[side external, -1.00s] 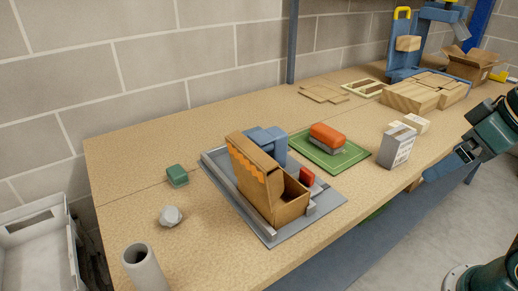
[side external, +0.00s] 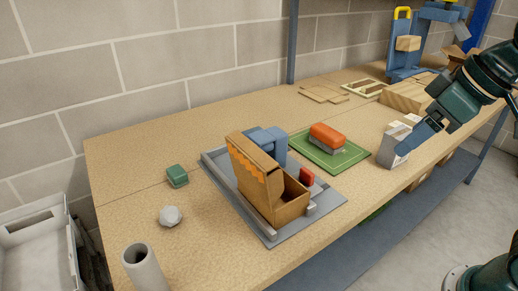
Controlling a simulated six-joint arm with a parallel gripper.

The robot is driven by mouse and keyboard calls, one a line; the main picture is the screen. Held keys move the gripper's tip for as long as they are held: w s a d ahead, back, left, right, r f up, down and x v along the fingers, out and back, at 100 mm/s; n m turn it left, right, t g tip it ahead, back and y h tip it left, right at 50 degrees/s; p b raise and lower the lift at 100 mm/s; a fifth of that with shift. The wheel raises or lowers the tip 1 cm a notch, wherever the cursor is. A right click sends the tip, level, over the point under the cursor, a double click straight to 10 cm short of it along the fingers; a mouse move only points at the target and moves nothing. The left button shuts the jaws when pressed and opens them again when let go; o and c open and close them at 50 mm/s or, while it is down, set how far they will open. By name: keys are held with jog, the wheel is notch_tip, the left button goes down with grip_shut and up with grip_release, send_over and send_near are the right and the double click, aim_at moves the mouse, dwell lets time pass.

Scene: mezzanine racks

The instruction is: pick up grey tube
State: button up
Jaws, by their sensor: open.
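The grey tube (side external: 146,268) stands upright at the near left corner of the wooden bench, its open end up and its lower part cut off by the picture edge. My gripper (side external: 403,150) is at the right, over the bench's front edge, in front of the grey-and-white box (side external: 386,154). It is open and appears empty, far to the right of the tube. Whether it touches the box cannot be told.
A grey tray (side external: 268,232) with a brown cardboard bin (side external: 268,192) and a blue object (side external: 267,142) stands mid-bench. A green mat (side external: 306,157) holds an orange-topped block (side external: 327,136). A grey stone-like lump (side external: 170,215) and green block (side external: 177,177) lie near the tube.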

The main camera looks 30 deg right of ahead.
jog(key=w+a+r+n+y, duration=0.1)
jog(key=w+a+r+n, duration=0.15)
jog(key=w+a, duration=0.5)
jog(key=n+g+y, duration=0.2)
jog(key=n+g, duration=0.1)
jog(key=n, duration=0.5)
send_near(142, 267)
jog(key=shift+w+d+x, duration=0.15)
jog(key=shift+w+x, duration=0.15)
jog(key=shift+x, duration=1.95)
jog(key=shift+w+d+x, duration=0.2)
jog(key=shift+w+x, duration=0.05)
jog(key=shift+x, duration=2.05)
jog(key=shift+w+d+x, duration=0.15)
jog(key=shift+w+x, duration=0.15)
jog(key=shift+x, duration=1.95)
jog(key=c, duration=1.1)
